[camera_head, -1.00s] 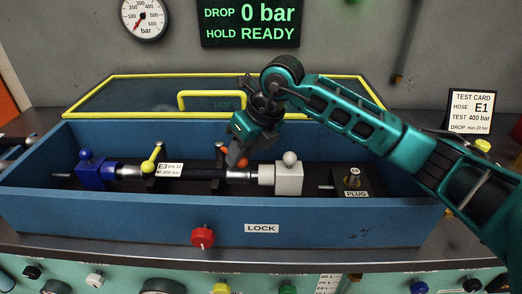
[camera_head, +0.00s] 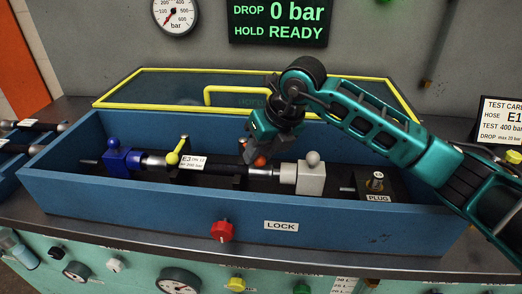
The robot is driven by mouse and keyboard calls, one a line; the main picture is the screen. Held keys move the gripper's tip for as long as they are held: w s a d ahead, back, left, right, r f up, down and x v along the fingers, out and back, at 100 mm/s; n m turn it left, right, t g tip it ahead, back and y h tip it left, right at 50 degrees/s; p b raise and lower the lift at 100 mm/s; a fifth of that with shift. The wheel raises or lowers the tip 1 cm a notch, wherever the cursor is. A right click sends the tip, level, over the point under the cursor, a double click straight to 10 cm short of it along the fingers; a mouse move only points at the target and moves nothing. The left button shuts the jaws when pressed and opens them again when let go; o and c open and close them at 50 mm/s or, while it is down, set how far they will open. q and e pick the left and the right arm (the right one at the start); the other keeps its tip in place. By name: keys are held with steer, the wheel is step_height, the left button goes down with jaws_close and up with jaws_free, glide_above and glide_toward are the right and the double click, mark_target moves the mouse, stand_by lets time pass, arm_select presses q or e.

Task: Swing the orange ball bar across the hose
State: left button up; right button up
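The hose (camera_head: 222,168) lies along the blue trough, with a label reading E3 near its left part. It runs between a blue block (camera_head: 123,161) and a white block (camera_head: 311,178). The orange ball (camera_head: 260,161) of the bar shows just above the hose's right end fitting; most of its bar is hidden by my gripper. My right gripper (camera_head: 251,152) points down at the orange ball, its dark fingers beside or touching it. I cannot tell whether they are closed on it. A yellow ball bar (camera_head: 173,157) stands at the hose's left part. My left gripper is not in view.
The trough's blue front wall (camera_head: 160,206) carries a red knob (camera_head: 222,231) and a LOCK label. A yellow-framed clear lid (camera_head: 150,90) stands open behind. A plug (camera_head: 377,183) sits at the right. The display (camera_head: 279,22) reads 0 bar, READY.

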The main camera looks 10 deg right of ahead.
steer(key=o, duration=0.3)
steer(key=shift+o, duration=0.2)
steer(key=v, duration=1.3)
steer(key=shift+f, duration=0.1)
